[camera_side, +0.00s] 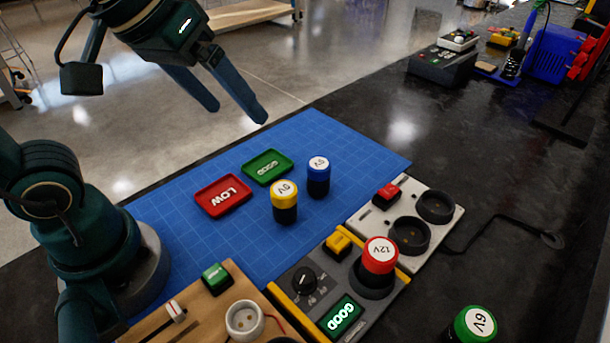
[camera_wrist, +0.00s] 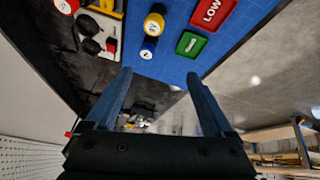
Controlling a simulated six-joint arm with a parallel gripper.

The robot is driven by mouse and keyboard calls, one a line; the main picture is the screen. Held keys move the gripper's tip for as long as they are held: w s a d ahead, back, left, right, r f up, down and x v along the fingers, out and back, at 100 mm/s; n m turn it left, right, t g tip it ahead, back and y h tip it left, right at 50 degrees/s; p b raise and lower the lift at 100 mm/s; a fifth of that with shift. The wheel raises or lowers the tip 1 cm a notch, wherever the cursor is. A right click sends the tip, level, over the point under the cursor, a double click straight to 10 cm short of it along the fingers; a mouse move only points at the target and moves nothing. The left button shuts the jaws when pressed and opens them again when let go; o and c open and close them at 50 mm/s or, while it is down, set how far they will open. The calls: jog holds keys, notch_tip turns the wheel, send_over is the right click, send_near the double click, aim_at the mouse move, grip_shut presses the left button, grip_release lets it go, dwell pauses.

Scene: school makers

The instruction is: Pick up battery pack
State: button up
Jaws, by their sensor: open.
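Several battery packs look like black cylinders with coloured, labelled caps. A yellow-capped 9V pack (camera_side: 284,202) and a blue-capped pack (camera_side: 318,178) stand upright, close together on the blue mat (camera_side: 359,153). A red-capped 12V pack (camera_side: 379,257) stands in the tester (camera_side: 319,274), whose screen reads GOOD. A green-capped 6V pack (camera_side: 474,325) is at the bottom right, partly cut off. My gripper (camera_side: 238,113) is open and empty, raised above the mat's far left side. The wrist view shows the yellow (camera_wrist: 154,22) and blue (camera_wrist: 148,48) packs beyond its fingertips (camera_wrist: 158,75).
A red LOW tray (camera_side: 223,196) and a green GOOD tray (camera_side: 267,167) lie empty on the mat. A white board with two black sockets (camera_side: 410,234) adjoins the tester. A wooden board (camera_side: 215,312) is at front. A blue bin (camera_side: 556,53) stands at the back right.

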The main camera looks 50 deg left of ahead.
jog(key=w+d+g, duration=0.1)
jog(key=w+d, duration=0.4)
jog(key=d, duration=0.1)
jog(key=m+g, duration=0.2)
send_over(380, 251)
jog(key=w+a, duration=0.2)
jog(key=a, duration=0.1)
jog(key=s+x, duration=0.1)
jog(key=x, duration=0.6)
jog(key=shift+m+g, duration=0.4)
jog(key=shift+m, duration=0.1)
jog(key=s+d+f, duration=0.1)
jog(key=d+f, duration=0.1)
jog(key=s+f, duration=0.1)
jog(key=f, duration=0.1)
jog(key=shift+s+d, duration=0.4)
jog(key=shift+s+d+f, duration=0.1)
jog(key=shift+f, duration=0.25)
jog(key=shift+w+f, duration=0.2)
jog(key=shift+f, duration=0.9)
jog(key=shift+w+f, duration=0.15)
jog(key=shift+f, duration=0.95)
grip_shut()
jog(key=shift+r, duration=0.1)
